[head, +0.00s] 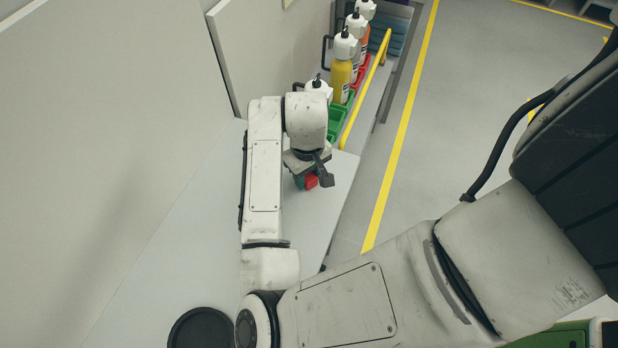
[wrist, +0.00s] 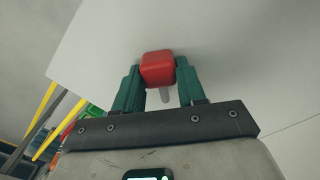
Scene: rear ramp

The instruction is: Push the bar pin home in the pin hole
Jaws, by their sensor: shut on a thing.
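My gripper (wrist: 160,88) is shut on a red block-shaped head between its two green fingers in the wrist view. A short grey metal shank shows just below the head, between the fingers; I take the two together as the bar pin (wrist: 158,68). In the head view my gripper (head: 306,182) hangs over the pale ramp surface, with the red head (head: 311,181) showing at its side. I cannot tell whether the pin touches the surface. The pin hole does not show in either view; the gripper and arm cover part of that surface.
A row of bottles with white tops (head: 342,70) stands in coloured trays behind my gripper. A yellow rail (head: 366,88) runs along their right side. A pale wall (head: 100,120) rises at left. A black round disc (head: 200,328) lies at lower left. The grey floor at right is open.

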